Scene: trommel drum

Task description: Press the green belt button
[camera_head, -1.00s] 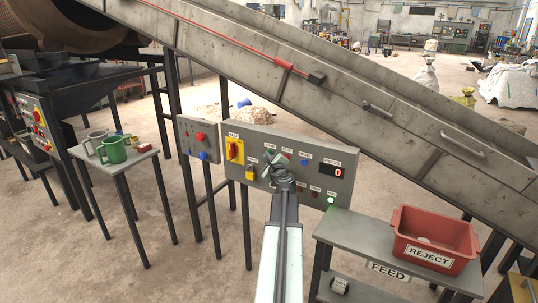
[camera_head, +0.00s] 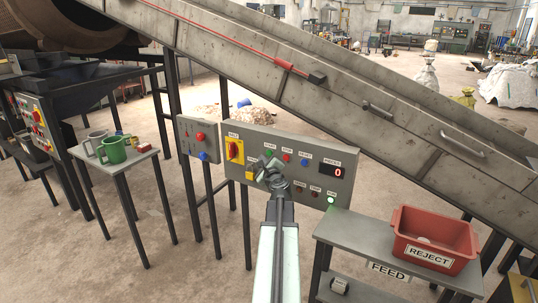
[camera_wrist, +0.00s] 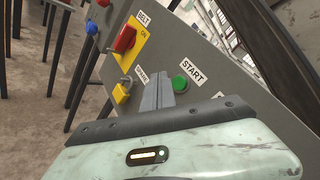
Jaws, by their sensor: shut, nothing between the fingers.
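The green button (camera_head: 268,153) is on the grey control panel (camera_head: 345,190), in its upper row. In the wrist view the green button (camera_wrist: 180,83) is round, beside a START label. My gripper (camera_head: 266,166) is in front of the panel, just below the green button in the head view. In the wrist view my gripper (camera_wrist: 159,90) has its fingers together with nothing between them. The tips appear just left of the green button; whether they touch the panel is unclear.
A red switch on a yellow plate (camera_head: 235,150) and a yellow block (camera_head: 250,176) are left of my gripper. Red (camera_head: 287,157) and blue (camera_head: 304,161) buttons are to the right. A green lamp (camera_head: 331,200) is lit below the red display (camera_head: 338,171). The conveyor (camera_head: 330,100) slopes behind.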

